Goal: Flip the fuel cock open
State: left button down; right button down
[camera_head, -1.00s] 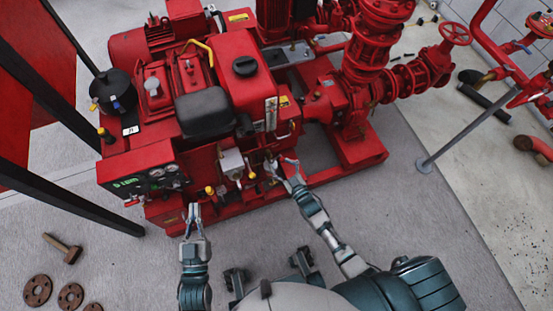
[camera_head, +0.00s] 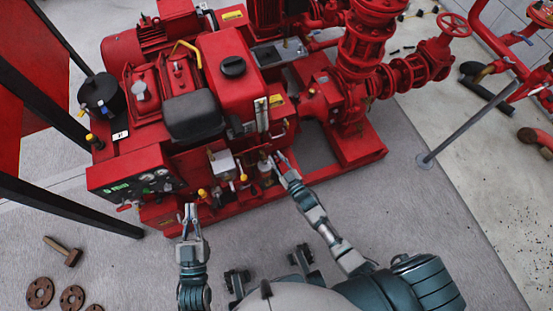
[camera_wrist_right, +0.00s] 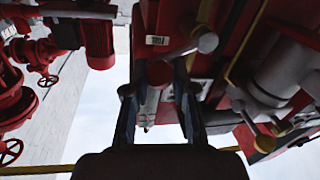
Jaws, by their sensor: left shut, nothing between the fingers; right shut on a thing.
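The red pumpset (camera_head: 232,62) stands in front of me with small valves and levers on its near side. My right gripper (camera_head: 277,160) is at that side, to the right of a white-topped block. In the right wrist view, my right gripper (camera_wrist_right: 160,82) is shut on a small dull-red knob (camera_wrist_right: 160,72), apparently the fuel cock's lever end. The cock's body is hard to make out in the head view. My left gripper (camera_head: 189,212) is shut and empty, pointing at the pumpset's lower front edge, apart from it.
A control panel (camera_head: 145,186) with gauges is at the pumpset's left end. Black frame bars (camera_head: 75,208) stand at the left. A hammer (camera_head: 64,250) and rusty flanges (camera_head: 71,298) lie on the grey floor. Red pipes (camera_head: 500,60) and a grey post are at the right.

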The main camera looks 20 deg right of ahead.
jog(key=shift+s+a, duration=0.15)
jog(key=shift+a, duration=0.4)
jog(key=shift+d+f, duration=0.2)
jog(key=shift+a, duration=0.15)
jog(key=shift+s+a, duration=0.1)
jog(key=shift+f, duration=0.15)
dwell(0.4)
jog(key=c, duration=0.9)
grip_release()
jog(key=shift+c, duration=0.2)
jog(key=shift+r, duration=0.3)
jog(key=shift+d, duration=0.2)
